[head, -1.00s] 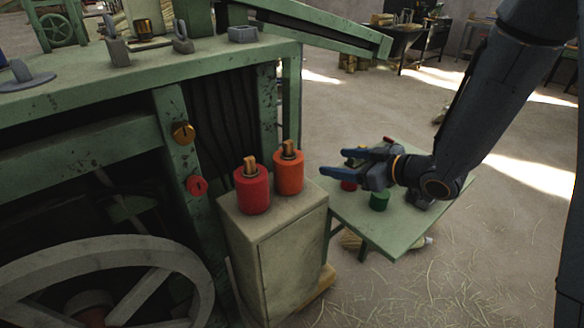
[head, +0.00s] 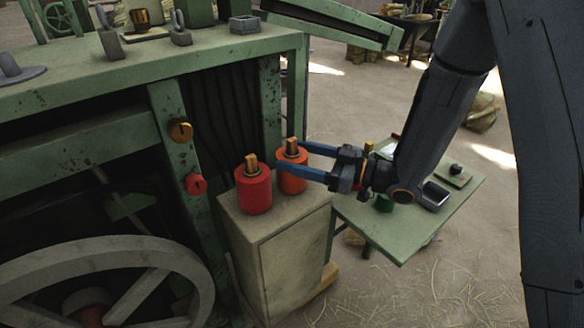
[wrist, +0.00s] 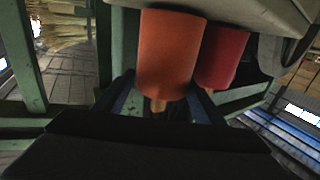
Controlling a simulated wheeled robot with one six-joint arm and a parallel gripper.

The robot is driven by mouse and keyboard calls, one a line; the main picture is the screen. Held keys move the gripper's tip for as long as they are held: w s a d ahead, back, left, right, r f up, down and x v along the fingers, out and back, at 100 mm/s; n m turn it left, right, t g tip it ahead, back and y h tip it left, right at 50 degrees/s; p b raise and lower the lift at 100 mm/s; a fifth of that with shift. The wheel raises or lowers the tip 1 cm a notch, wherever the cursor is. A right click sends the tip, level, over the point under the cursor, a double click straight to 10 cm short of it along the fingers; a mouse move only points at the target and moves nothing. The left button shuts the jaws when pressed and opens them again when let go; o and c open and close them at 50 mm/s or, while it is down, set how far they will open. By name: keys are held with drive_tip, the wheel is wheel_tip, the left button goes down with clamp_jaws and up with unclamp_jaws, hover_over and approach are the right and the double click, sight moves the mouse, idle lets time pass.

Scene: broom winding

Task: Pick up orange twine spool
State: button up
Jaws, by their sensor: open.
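The orange twine spool (head: 292,180) stands upright on a small pale cabinet, with a wooden core sticking up from its top. A red spool (head: 253,190) stands just to its left. My gripper (head: 292,158) is open, and its two blue fingers reach in from the right at the upper part of the orange spool. One finger crosses in front of the spool and partly hides it. In the wrist view the orange spool (wrist: 168,55) appears upside down between the fingers, with the red spool (wrist: 223,58) beside it. I cannot tell whether the fingers touch the spool.
The pale cabinet (head: 290,250) bears both spools. A green machine frame (head: 180,150) with knobs and a large wheel (head: 140,285) stands at the left. A low green side table (head: 390,235) with small items is at the right. Straw-strewn floor lies in front.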

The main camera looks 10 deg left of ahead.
sight(287, 155)
drive_tip(key=a+p, duration=0.1)
drive_tip(key=a, duration=0.2)
drive_tip(key=shift+a+r+p, duration=0.15)
drive_tip(key=shift+a+p, duration=0.15)
drive_tip(key=shift+a, duration=0.1)
drive_tip(key=shift+w+a, duration=0.25)
drive_tip(key=shift+a, duration=0.4)
drive_tip(key=shift+c, duration=0.2)
drive_tip(key=c, duration=0.9)
drive_tip(key=shift+c, duration=0.2)
drive_tip(key=shift+d, duration=0.1)
